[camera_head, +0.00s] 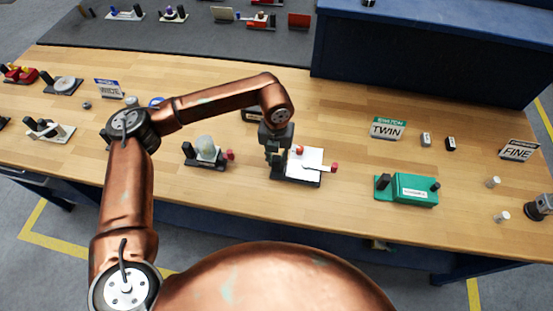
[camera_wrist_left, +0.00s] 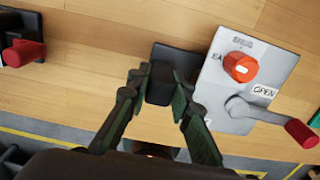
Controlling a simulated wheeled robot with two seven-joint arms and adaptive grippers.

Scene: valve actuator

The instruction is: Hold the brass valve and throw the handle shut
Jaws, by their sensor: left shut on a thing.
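The valve unit has a white plate (camera_head: 308,157) on a black base; the plate also fills the right of the left wrist view (camera_wrist_left: 235,75). It carries an orange-red knob (camera_wrist_left: 240,67), small lettering that is hard to read, and an OPEN label (camera_wrist_left: 264,91). A grey lever handle (camera_wrist_left: 265,112) with a red grip (camera_wrist_left: 300,132) points right, past the plate's edge, beside that label. The red grip also shows in the head view (camera_head: 334,167). My left gripper (camera_head: 272,154) is shut on the black post (camera_wrist_left: 160,83) at the unit's left end. My right gripper is out of view.
A unit with a clear dome (camera_head: 205,146) and red tip stands to the left. A green box (camera_head: 413,190) stands to the right, with a TWIN sign (camera_head: 387,128) behind it. Wooden worktop (camera_head: 348,190) is bare between the valve unit and the green box.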

